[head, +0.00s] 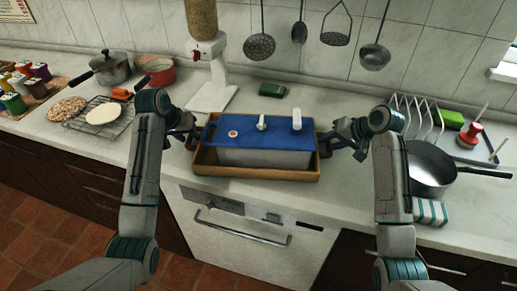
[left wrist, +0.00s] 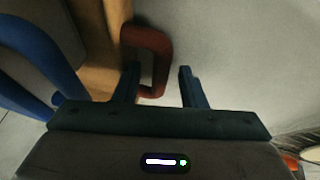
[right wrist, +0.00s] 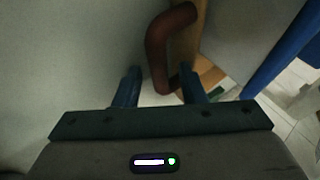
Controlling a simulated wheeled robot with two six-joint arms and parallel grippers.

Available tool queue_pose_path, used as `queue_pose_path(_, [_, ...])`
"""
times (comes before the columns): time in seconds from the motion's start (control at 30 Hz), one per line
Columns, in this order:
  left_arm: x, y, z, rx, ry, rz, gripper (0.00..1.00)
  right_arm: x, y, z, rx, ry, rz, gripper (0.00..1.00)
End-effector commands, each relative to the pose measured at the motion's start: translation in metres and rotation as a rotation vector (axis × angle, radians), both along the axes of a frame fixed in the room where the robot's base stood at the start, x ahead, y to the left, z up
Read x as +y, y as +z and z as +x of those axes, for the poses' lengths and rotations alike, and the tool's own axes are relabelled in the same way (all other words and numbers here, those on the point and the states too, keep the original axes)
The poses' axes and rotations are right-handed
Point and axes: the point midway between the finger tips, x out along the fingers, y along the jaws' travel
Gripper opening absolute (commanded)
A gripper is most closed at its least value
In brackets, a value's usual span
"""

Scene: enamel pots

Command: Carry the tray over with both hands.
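The wooden tray (head: 256,174) stands on the counter near its front edge. It bears a grey box with a blue top (head: 262,133). My left gripper (head: 193,134) is at the tray's left end. In the left wrist view its fingers (left wrist: 160,84) are apart, with the reddish-brown tray handle (left wrist: 163,62) between them. My right gripper (head: 335,138) is at the right end. In the right wrist view its fingers (right wrist: 160,85) are apart on either side of the other handle (right wrist: 155,55). Whether the fingers touch the handles is unclear.
A grain dispenser (head: 206,60) and a green sponge (head: 272,90) stand behind the tray. A pan (head: 430,170) and a dish rack (head: 415,118) are on the right. A cooling rack (head: 103,117) with flat breads is on the left. Counter between cooling rack and tray is clear.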

Motion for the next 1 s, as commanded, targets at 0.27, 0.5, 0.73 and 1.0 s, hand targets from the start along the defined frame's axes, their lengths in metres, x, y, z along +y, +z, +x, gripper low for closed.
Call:
queue_pose_path(0.27, [0.008,0.035,-0.014,-0.004,0.001,0.002,0.38,0.000,-0.001,0.000,0.000,0.000,0.000,0.38])
queue_pose_path(0.5, [0.014,0.063,-0.026,-0.004,0.002,0.002,0.38,0.001,-0.001,0.000,0.001,0.001,0.001,0.38])
queue_pose_path(0.73, [0.016,0.071,-0.030,-0.001,0.001,0.001,0.38,-0.003,0.005,-0.002,-0.001,0.000,0.001,0.38])
queue_pose_path(1.0, [0.016,0.071,-0.030,-0.001,0.001,0.001,0.38,-0.024,0.036,-0.018,-0.004,-0.001,-0.002,0.38])
